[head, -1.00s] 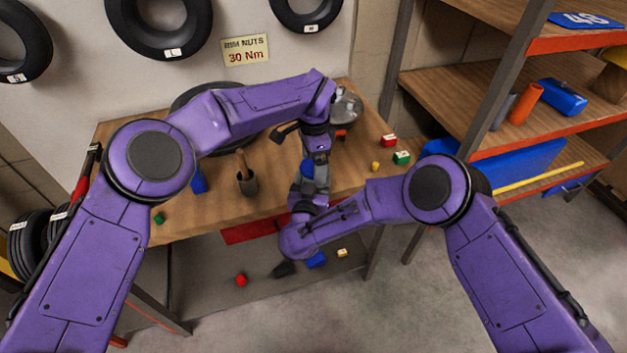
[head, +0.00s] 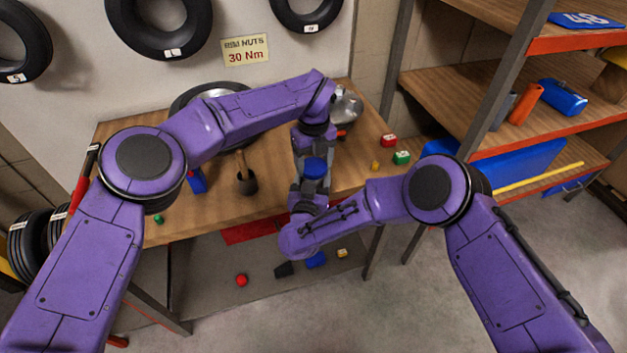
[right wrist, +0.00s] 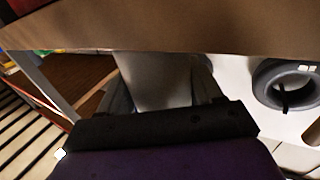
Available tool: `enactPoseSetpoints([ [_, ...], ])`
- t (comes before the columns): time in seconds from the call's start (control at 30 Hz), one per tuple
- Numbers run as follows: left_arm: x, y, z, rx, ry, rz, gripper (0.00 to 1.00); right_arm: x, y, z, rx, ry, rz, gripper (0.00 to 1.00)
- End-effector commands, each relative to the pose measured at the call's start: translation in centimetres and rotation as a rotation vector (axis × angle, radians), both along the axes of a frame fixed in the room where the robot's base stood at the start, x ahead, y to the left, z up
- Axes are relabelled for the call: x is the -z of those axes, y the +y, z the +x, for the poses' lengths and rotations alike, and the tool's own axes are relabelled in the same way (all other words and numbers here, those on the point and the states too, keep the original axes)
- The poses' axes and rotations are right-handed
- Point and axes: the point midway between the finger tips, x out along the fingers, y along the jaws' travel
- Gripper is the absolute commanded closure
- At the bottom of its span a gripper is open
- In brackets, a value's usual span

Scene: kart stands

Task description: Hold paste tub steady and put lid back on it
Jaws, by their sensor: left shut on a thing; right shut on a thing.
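In the head view a blue round lid (head: 315,167) shows between my two grippers, near the table's front edge. My left gripper (head: 312,158) reaches it from behind and is shut on it. My right gripper (head: 310,187) comes from the front and is shut on the tub. In the right wrist view, which looks upside down, the pale grey tub (right wrist: 155,80) is between the right fingers (right wrist: 163,95). The tub is mostly hidden by grippers in the head view. I cannot tell whether the lid touches the tub's rim.
A dark cup (head: 247,184) with a handle sticking up stands left on the wooden table (head: 225,210). A silver bowl-like thing (head: 347,107) is behind my left gripper. Small red, green (head: 401,157) and yellow blocks lie at right. A shelf rack (head: 440,90) stands further right.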

Motion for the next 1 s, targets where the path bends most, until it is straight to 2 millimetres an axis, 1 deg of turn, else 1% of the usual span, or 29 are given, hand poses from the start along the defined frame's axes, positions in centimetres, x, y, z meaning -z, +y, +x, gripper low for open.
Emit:
enactPoseSetpoints([
  [0.03,0.05,-0.09,-0.1,0.141,0.003,-0.002,0.68,0.24,0.01,-0.11,-0.001,0.005,-0.001,1.0],
  [0.1,0.08,-0.08,-0.1,0.361,0.003,-0.003,0.68,0.24,0.01,-0.11,-0.001,0.005,-0.001,1.0],
  [0.17,0.09,-0.07,-0.09,0.549,0.003,-0.002,0.68,0.24,0.01,-0.11,-0.001,0.005,-0.001,1.0],
  [0.3,0.08,-0.05,-0.09,0.987,0.003,-0.001,0.68,0.25,0.0,-0.11,-0.001,0.005,-0.001,1.0],
  [0.4,0.11,-0.08,-0.12,1.288,0.003,-0.002,0.68,0.25,0.0,-0.11,-0.001,0.005,-0.001,1.0],
  [0.5,0.14,-0.07,-0.1,1.538,0.003,0.0,0.68,0.25,-0.01,-0.1,-0.001,0.005,-0.001,1.0],
  [0.57,0.15,-0.07,-0.11,1.65,0.003,-0.001,0.68,0.25,-0.01,-0.1,-0.001,0.005,-0.001,1.0],
  [0.6,0.14,-0.07,-0.11,1.672,0.003,-0.001,0.68,0.25,-0.01,-0.1,-0.001,0.005,-0.002,1.0],
  [0.73,0.14,-0.08,-0.12,1.665,0.003,-0.001,0.68,0.26,-0.01,-0.1,-0.001,0.005,-0.002,1.0],
  [0.77,0.14,-0.08,-0.11,1.665,0.003,-0.001,0.21,0.26,-0.01,-0.1,-0.001,0.005,-0.002,1.0],
  [0.8,0.14,-0.08,-0.11,1.665,0.003,0.0,0.08,0.26,-0.01,-0.1,-0.001,0.005,-0.002,1.0],
  [0.83,0.14,-0.07,-0.1,1.665,0.003,0.0,0.06,0.26,-0.01,-0.1,-0.001,0.005,-0.002,1.0],
  [1.0,0.17,-0.04,-0.08,1.664,0.004,0.001,0.06,0.25,-0.01,-0.1,0.0,0.005,-0.001,1.0],
])
